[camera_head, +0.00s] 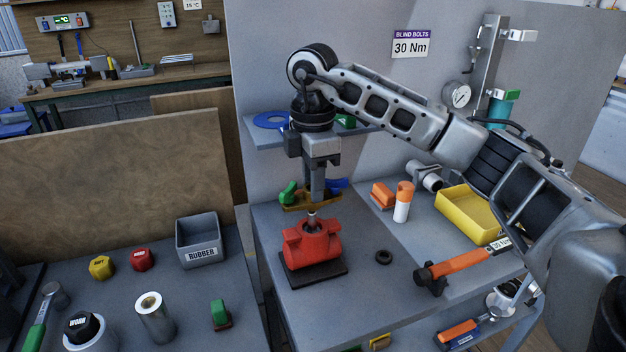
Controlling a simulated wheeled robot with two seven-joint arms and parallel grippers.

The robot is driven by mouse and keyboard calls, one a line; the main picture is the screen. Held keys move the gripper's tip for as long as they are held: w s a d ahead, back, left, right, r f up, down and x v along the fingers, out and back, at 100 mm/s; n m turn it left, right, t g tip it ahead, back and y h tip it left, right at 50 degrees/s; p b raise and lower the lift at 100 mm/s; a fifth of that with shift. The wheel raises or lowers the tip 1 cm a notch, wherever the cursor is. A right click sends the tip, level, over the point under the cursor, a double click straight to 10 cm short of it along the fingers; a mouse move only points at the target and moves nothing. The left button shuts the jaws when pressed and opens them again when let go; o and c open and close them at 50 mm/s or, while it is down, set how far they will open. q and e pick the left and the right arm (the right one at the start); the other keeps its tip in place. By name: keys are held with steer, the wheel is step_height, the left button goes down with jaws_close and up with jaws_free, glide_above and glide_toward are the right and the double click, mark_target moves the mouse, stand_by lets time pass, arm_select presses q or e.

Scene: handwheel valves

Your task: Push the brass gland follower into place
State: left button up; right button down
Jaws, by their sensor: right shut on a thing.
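The red valve body (312,252) stands upright on a dark base plate on the grey table, near the middle of the view. A short metal stem (311,219) rises from its top. The brass gland follower (325,204) is a flat, elongated brass piece just above the stem, with a gap between it and the red body. My right gripper (317,192) points down from above and is shut on the follower. I cannot tell whether the stem enters the follower's hole. The fingertips partly hide the follower. My left gripper is not in view.
A green part (288,193) and a blue part (338,184) show close by the follower. A black ring (384,257) lies right of the valve. An orange-handled torque wrench (465,263), a white-and-orange bottle (403,203) and a yellow tray (470,216) are further right.

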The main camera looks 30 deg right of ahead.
mark_target(313, 212)
steer(key=shift+f+b, duration=1.95)
steer(key=shift+f, duration=1.25)
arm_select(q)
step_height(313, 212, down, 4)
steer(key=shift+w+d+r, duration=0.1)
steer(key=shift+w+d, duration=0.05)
arm_select(e)
steer(key=c, duration=1.1)
jaws_free()
steer(key=shift+o, duration=0.2)
steer(key=shift+r, duration=0.85)
arm_select(q)
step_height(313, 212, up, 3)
steer(key=p, duration=0.3)
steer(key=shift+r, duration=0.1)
arm_select(e)
step_height(313, 212, up, 15)
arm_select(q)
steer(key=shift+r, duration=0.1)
arm_select(e)
steer(key=shift+f, duration=0.15)
